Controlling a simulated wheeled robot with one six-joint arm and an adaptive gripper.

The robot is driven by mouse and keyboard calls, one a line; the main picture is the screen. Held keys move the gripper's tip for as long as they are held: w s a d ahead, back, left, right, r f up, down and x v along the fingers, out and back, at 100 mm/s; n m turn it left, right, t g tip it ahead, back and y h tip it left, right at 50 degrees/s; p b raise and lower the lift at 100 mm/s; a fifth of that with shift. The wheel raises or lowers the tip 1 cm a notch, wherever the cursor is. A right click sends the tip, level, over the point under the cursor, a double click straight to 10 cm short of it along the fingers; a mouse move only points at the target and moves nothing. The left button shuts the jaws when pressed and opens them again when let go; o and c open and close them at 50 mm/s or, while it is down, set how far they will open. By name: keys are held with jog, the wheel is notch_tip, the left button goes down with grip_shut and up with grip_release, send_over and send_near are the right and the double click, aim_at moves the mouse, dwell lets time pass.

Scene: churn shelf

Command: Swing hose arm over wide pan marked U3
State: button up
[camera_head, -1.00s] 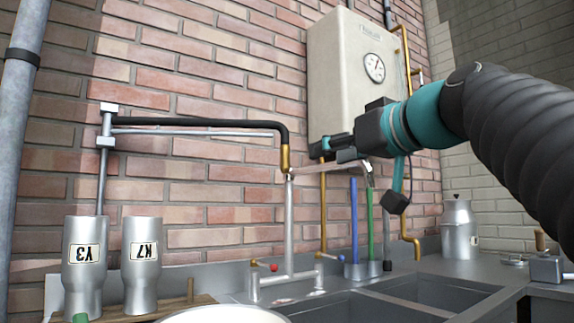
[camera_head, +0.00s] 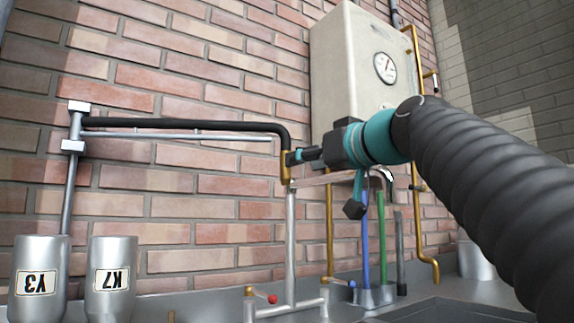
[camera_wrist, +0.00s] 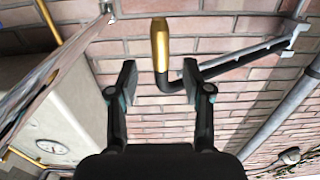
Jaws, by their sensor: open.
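The hose arm (camera_head: 190,125) is a black tube running right from a wall post, with a thin metal rail below it. It bends down into a brass nozzle (camera_head: 284,168). My gripper (camera_head: 292,157) is at the nozzle end of the hose arm. In the wrist view my gripper (camera_wrist: 160,82) is open, its two fingers apart. The hose's black bend (camera_wrist: 166,85) shows between the fingertips, with the brass nozzle (camera_wrist: 159,45) beyond them; I cannot tell whether either finger touches. The wide pan marked U3 is not in view.
Metal cans marked Y3 (camera_head: 38,282) and K7 (camera_head: 110,280) stand lower left. A faucet (camera_head: 290,250) rises below the nozzle. A beige boiler (camera_head: 352,60) hangs on the brick wall behind my gripper. Blue and green tubes (camera_head: 380,235) stand to the right.

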jog(key=p+x, duration=0.1)
jog(key=x, duration=0.6)
jog(key=shift+w+a, duration=0.1)
jog(key=shift+w, duration=0.05)
jog(key=shift+f, duration=0.1)
grip_shut()
